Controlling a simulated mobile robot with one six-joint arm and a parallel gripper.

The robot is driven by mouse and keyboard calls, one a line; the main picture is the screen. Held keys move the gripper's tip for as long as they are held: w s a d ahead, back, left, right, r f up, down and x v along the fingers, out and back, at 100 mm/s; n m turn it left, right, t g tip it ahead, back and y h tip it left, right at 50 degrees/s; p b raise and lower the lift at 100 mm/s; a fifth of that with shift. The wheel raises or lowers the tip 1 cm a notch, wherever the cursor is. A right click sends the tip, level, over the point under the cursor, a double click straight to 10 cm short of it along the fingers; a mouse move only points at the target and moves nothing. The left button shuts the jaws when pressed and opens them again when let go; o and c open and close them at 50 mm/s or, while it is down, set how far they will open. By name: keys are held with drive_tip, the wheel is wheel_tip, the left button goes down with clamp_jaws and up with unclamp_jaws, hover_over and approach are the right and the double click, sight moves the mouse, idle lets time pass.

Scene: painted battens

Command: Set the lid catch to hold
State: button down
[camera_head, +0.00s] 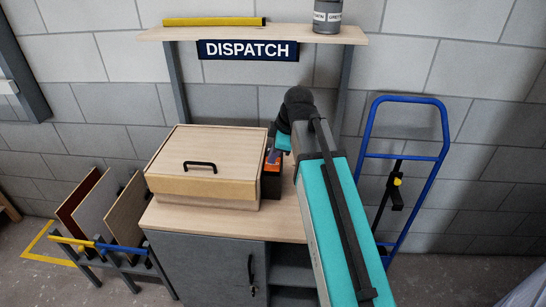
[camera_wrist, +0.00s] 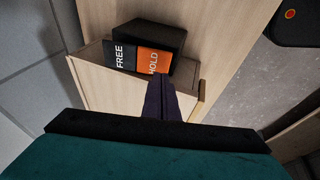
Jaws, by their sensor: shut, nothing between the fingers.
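The lid catch (camera_wrist: 152,38) is a black block with a dark FREE half (camera_wrist: 121,58) and an orange HOLD half (camera_wrist: 153,61), side by side. In the head view the catch (camera_head: 271,184) stands against the right side of the wooden box, partly hidden by my arm. The lid (camera_head: 206,166), with a black handle, lies closed on the box. My gripper (camera_wrist: 158,80) is shut and empty, its fingertips at the lower edge of the HOLD half. I cannot tell whether they touch it, nor which half is pressed in.
The box rests on a wood-topped grey cabinet (camera_head: 205,248). A shelf (camera_head: 300,36) with a DISPATCH sign (camera_head: 248,50) rises behind. A blue hand truck (camera_head: 438,135) stands at right, and a rack of panels (camera_head: 100,247) at left.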

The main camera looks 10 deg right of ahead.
drive_tip(key=b+v, duration=0.1)
drive_tip(key=v, duration=1)
drive_tip(key=shift+s+a+r+b, duration=0.2)
drive_tip(key=shift+a+r+b, duration=0.1)
drive_tip(key=shift+b, duration=0.1)
drive_tip(key=shift+s+f, duration=0.1)
